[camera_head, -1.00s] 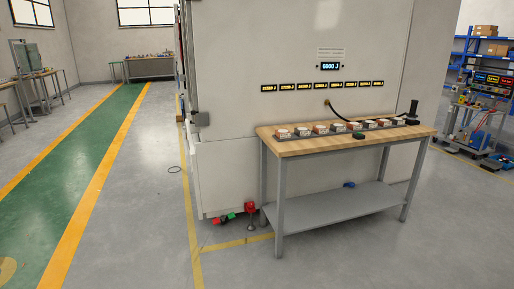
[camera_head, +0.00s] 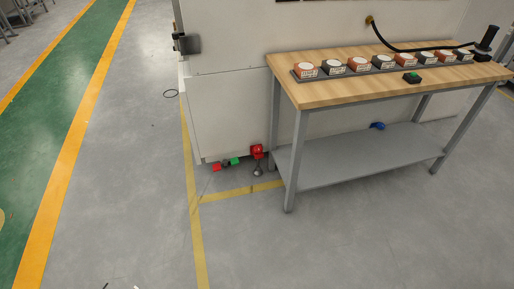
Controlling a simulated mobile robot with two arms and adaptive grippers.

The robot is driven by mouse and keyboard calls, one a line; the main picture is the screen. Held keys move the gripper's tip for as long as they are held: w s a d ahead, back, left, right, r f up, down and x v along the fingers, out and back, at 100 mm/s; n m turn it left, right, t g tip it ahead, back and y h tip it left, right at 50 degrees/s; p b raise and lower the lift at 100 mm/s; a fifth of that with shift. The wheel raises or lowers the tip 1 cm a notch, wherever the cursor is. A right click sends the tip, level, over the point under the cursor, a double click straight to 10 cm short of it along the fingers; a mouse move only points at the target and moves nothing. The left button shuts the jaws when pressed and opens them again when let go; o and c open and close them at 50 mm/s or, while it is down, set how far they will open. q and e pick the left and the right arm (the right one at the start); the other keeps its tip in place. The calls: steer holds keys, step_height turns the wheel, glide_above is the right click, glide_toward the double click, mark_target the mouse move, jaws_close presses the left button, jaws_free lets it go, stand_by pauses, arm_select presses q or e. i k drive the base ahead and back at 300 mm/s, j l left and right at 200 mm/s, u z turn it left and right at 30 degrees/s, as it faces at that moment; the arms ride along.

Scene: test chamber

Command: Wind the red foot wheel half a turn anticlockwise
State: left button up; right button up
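The red foot wheel (camera_head: 257,151) is low at the front corner of the large pale cabinet, just left of the workbench. A small metal foot (camera_head: 258,171) stands on the floor below it. To its left, a red piece (camera_head: 217,167) and a green piece (camera_head: 235,161) sit low along the cabinet's bottom edge, with a dark part between them. The wheel is too small here to tell its angle. Neither gripper is clearly in view. A dark speck and a white speck show at the bottom edge, too little to identify.
The wooden-topped workbench (camera_head: 330,93) stands right of the wheel, its front left leg (camera_head: 290,180) close by. It carries a row of red and dark blocks and a green-buttoned box (camera_head: 411,77). A blue item (camera_head: 378,126) lies on the lower shelf. The floor in front is clear.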

mark_target(258, 149)
steer(key=z, duration=0.35)
steer(key=i+j+z, duration=0.2)
steer(key=z, duration=0.2)
steer(key=i+j+z, duration=0.45)
steer(key=j+z, duration=0.3)
steer(key=l, duration=0.1)
